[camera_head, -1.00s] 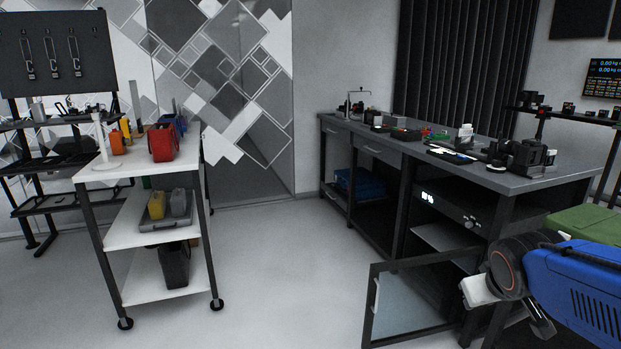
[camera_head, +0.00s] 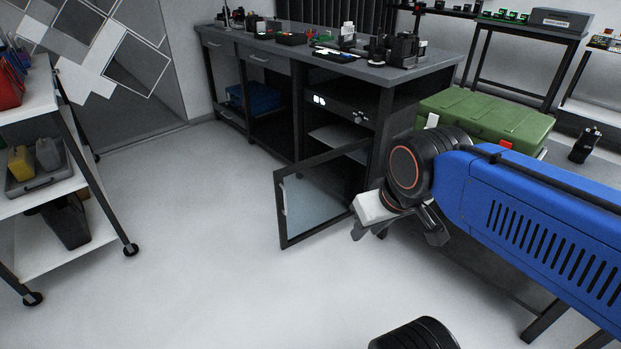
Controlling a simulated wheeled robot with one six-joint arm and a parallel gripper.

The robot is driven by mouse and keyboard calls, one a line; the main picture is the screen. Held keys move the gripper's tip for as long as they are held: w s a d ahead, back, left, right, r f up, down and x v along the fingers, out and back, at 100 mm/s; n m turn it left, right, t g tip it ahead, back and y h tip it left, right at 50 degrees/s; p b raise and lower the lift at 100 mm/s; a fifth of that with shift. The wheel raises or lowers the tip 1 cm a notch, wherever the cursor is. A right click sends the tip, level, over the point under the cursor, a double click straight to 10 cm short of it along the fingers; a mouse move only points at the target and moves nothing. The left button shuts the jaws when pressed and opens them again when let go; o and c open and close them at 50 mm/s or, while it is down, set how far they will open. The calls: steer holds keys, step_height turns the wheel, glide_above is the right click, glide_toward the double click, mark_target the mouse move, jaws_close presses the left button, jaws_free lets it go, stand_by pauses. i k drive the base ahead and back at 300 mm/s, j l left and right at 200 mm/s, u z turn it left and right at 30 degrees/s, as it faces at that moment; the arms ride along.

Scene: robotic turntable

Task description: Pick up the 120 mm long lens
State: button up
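I cannot make out the 120 mm lens for certain. On the grey workbench (camera_head: 440,66) at the top, a small dark upright cylinder (camera_head: 377,48) stands beside a black boxy device (camera_head: 404,50); both are too small to identify. My gripper (camera_head: 400,228) hangs at the end of my blue arm, in front of the bench's open cabinet door and well below the bench top. Dark finger-like parts show, but their opening is not clear. I see nothing held in it.
The glass cabinet door (camera_head: 316,203) stands open into the room. A green case (camera_head: 485,115) lies behind my arm. A white wheeled cart (camera_head: 85,230) stands at the left. The floor between cart and bench is clear. A shelf table (camera_head: 525,30) stands at the back right.

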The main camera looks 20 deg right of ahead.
mark_target(584, 146)
steer(key=z, duration=2.1)
